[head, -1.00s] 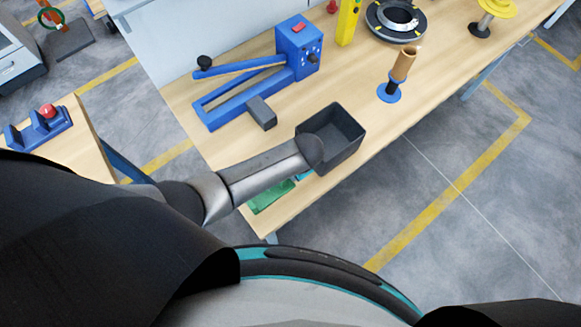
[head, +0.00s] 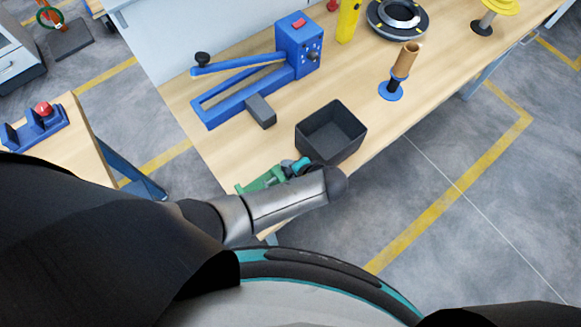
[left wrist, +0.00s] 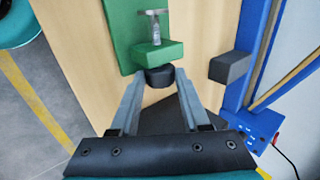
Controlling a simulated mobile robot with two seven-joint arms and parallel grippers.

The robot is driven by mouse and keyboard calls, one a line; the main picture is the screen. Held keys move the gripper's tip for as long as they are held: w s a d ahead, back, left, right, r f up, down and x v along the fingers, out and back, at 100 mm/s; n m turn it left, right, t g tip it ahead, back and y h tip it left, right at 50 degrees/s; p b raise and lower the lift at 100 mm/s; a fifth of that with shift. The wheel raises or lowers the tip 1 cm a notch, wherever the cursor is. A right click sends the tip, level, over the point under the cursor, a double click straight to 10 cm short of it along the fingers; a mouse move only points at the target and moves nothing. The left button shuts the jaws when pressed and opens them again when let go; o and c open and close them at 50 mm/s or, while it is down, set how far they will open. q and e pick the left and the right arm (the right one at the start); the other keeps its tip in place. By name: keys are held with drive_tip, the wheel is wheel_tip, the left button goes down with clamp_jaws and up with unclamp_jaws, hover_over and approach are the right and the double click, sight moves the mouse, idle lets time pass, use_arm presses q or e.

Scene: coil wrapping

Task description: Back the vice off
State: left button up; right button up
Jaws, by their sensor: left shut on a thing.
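The green vice (head: 258,181) sits at the near left end of the workbench, partly hidden behind my left arm in the head view. In the left wrist view its green body (left wrist: 122,32) lies at the top, with a grey metal T-shaped piece between its green parts. A round black knob (left wrist: 160,77) sticks out of the vice's near end. My left gripper (left wrist: 160,84) is shut on this knob, one finger on each side. In the head view my arm hides most of the gripper. My right gripper is not in view.
An empty dark bin (head: 331,133) stands close beside the vice. A blue lever device (head: 298,46) with a grey block (head: 260,110) stands behind. A brown tube on a blue-based post (head: 391,91) stands farther right. The bench edge is close to my arm.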

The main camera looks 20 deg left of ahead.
use_arm(q)
drive_tip(key=shift+s+a+f, duration=0.1)
drive_tip(key=shift+s+f, duration=0.05)
drive_tip(key=shift+s, duration=0.1)
drive_tip(key=o, duration=0.8)
drive_tip(key=shift+w, duration=0.1)
drive_tip(key=shift+w+r+g+h+p, duration=0.1)
drive_tip(key=shift+r+g+h+p, duration=0.35)
drive_tip(key=shift+p, duration=0.45)
drive_tip(key=shift+w+a+f+g+h, duration=0.1)
drive_tip(key=shift+g+h, duration=0.25)
drive_tip(key=shift+h, duration=0.15)
drive_tip(key=shift+w+a+f+g+h, duration=0.1)
drive_tip(key=shift+g+h, duration=0.2)
drive_tip(key=shift+h, duration=0.15)
drive_tip(key=shift+r, duration=0.1)
drive_tip(key=shift+w+a+g+h, duration=0.2)
drive_tip(key=shift+g+h, duration=0.4)
drive_tip(key=shift+h, duration=0.2)
drive_tip(key=shift+w+a+g+h, duration=0.1)
drive_tip(key=shift+a+g+h, duration=0.05)
drive_tip(key=shift+g+h, duration=0.55)
